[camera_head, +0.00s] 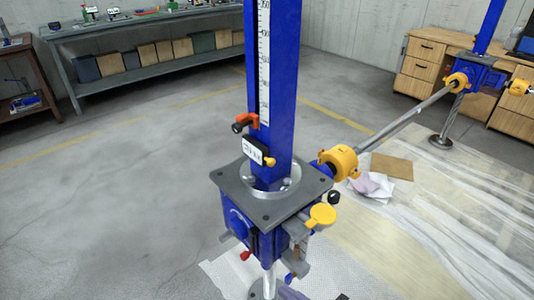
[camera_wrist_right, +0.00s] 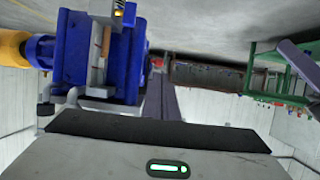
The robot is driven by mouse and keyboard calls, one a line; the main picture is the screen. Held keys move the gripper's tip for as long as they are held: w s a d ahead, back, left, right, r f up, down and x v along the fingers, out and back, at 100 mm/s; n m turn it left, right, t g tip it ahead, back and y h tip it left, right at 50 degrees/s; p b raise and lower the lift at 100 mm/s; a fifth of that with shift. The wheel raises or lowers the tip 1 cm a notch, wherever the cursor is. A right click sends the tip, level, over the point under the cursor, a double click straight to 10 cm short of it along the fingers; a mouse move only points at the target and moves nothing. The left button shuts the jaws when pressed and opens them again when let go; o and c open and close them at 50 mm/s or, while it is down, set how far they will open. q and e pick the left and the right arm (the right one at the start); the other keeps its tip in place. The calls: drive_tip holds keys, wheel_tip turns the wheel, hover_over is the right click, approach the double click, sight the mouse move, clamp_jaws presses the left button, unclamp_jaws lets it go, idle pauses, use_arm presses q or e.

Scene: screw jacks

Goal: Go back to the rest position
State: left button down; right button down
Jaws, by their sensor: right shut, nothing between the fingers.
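A blue screw jack (camera_head: 270,90) with a scale stands upright in the middle of the head view. It has a grey square plate (camera_head: 258,197), a blue gearbox (camera_head: 240,225), an orange-red lever (camera_head: 245,120) and a yellow knob (camera_head: 322,214). A small part of my right gripper (camera_head: 291,293) shows at the bottom edge, beside the jack's foot; it is shut and empty. The right wrist view is upside down, with blue jack parts (camera_wrist_right: 88,62) close by and a yellow part (camera_wrist_right: 12,52) at the left. Contact cannot be told. My left gripper is out of view.
A shaft (camera_head: 405,112) with a yellow coupling (camera_head: 341,161) runs to a second blue jack (camera_head: 476,72) at right. A bench (camera_head: 150,72) with boxes below stands at back left, a wooden desk (camera_head: 425,58) at back right. Plastic sheeting (camera_head: 440,215) covers the right floor; the left floor is clear.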

drive_tip(key=s+d+f+m+g+h, duration=0.2)
drive_tip(key=s+d+f+m+h, duration=0.3)
drive_tip(key=s+d+f, duration=0.4)
drive_tip(key=s+f, duration=0.1)
drive_tip(key=s, duration=0.2)
drive_tip(key=shift+d+h, duration=0.3)
drive_tip(key=shift+h, duration=0.1)
drive_tip(key=shift+d+m, duration=0.1)
drive_tip(key=shift+m, duration=0.2)
